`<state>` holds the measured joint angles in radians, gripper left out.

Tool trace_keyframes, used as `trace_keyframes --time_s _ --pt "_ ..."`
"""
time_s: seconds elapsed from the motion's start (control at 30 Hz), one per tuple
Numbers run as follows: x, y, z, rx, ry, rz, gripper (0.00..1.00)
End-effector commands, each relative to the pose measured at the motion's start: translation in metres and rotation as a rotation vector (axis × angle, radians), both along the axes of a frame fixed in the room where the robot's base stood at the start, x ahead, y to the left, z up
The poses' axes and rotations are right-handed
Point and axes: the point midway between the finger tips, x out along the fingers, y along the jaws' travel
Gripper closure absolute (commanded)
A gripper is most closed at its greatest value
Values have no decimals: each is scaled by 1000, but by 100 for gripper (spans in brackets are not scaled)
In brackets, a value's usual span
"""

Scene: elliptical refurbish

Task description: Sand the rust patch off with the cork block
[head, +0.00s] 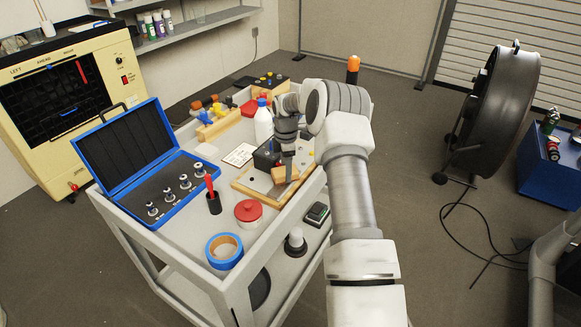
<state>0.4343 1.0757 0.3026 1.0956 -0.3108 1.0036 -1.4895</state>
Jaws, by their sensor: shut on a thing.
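My gripper (287,158) points down over the right side of the cart and is shut on a tan cork block (285,174). The block is at or just above a pale metal panel (258,184) on a wooden board (242,189). I cannot tell whether block and panel touch. I cannot make out the rust patch; the block and gripper cover part of the panel.
A black box (265,158) stands close behind the gripper, near a white bottle (263,122). A red-lidded tub (248,212), blue tape roll (224,250) and open blue case (140,165) lie left and front.

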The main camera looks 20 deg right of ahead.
Motion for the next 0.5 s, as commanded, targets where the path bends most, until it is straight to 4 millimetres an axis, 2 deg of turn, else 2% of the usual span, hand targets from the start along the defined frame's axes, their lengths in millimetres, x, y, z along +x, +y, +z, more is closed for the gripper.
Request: trace_keyframes --time_s 0.33,0.5 --pt "-17 23 -4 2 9 4 100" --pt "-23 29 -6 1 12 1 100"
